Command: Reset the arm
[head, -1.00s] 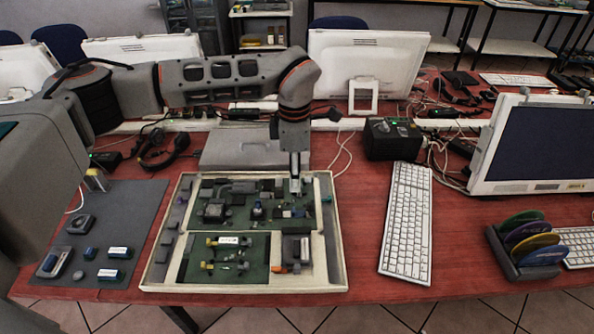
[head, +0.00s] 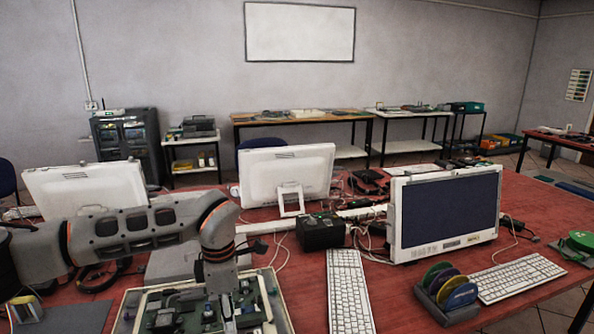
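My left arm (head: 140,232) comes in from the left, reaches across and bends down at the wrist. My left gripper (head: 228,312) points down over a pale-framed tray (head: 284,312) of electronic parts at the bottom of the head view. The fingers are small and dark against the parts, so I cannot tell whether they are open or shut or touch anything. The near part of the tray is cut off by the picture's lower edge. My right gripper is not in view.
A white keyboard (head: 348,292) lies right of the tray, with a black box (head: 320,232) behind it. A monitor (head: 445,212) and a rack of coloured discs (head: 447,290) stand further right. Loose cables (head: 368,240) lie among them.

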